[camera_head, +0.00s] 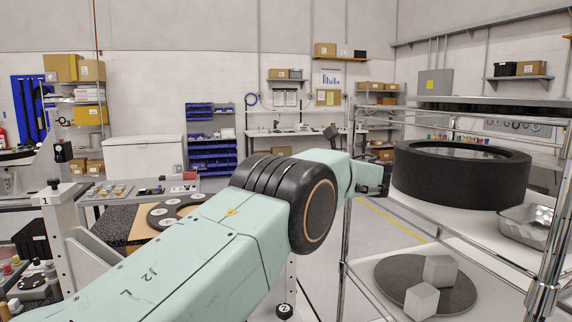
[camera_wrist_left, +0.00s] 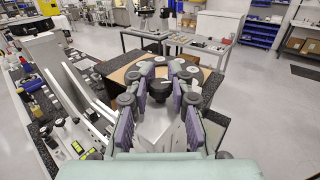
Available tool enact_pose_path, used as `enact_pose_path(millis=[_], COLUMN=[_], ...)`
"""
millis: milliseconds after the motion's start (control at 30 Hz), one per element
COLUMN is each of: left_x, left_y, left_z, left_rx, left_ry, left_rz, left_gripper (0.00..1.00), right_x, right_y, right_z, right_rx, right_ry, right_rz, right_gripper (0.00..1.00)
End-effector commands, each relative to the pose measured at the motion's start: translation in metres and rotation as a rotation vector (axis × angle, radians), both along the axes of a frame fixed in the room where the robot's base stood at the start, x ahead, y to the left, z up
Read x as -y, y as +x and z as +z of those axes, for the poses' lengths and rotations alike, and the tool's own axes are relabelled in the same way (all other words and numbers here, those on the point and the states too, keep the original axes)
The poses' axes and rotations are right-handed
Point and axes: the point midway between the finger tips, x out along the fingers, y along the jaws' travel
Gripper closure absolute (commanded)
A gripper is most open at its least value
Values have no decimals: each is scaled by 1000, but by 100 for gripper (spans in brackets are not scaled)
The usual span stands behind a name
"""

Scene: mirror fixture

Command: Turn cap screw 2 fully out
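My left gripper (camera_wrist_left: 160,82) is open in the left wrist view, with its purple-padded fingers spread. A dark round knob (camera_wrist_left: 158,88) shows between the fingers, with visible room around it; no number on it can be read. I cannot tell whether it is cap screw 2 or whether the fingers touch it. In the head view a dark round piece marked 2 (camera_head: 284,310) shows at the bottom, below a pale post. My pale green left arm (camera_head: 190,255) crosses the head view.
A black ring with white discs (camera_head: 175,211) lies on a table at left. A white post marked 1 (camera_head: 50,196) stands farther left. A wire rack (camera_head: 345,240) at right holds a thick black ring (camera_head: 460,180), a metal tray (camera_head: 527,223) and grey cubes (camera_head: 441,270).

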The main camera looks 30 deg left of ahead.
Motion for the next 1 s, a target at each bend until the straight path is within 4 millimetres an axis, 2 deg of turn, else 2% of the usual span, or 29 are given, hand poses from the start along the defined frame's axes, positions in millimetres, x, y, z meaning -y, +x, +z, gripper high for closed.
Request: enact_pose_path(millis=[33,267,633,767,1000], left_x=[1,0,5,23,72], left_y=[0,0,0,0,-3], left_z=[0,0,0,0,0], left_rx=[-1,-1,-1,-1,1], left_ry=[1,0,0,2,0], left_rz=[-1,0,0,-3,-4], left_gripper=[76,56,56,56,56], right_x=[0,0,0,0,0], right_y=[0,0,0,0,0], right_z=[0,0,0,0,0], right_rx=[0,0,0,0,0], right_ry=[0,0,0,0,0], right_rz=[0,0,0,0,0], right_gripper=[56,56,56,56,56])
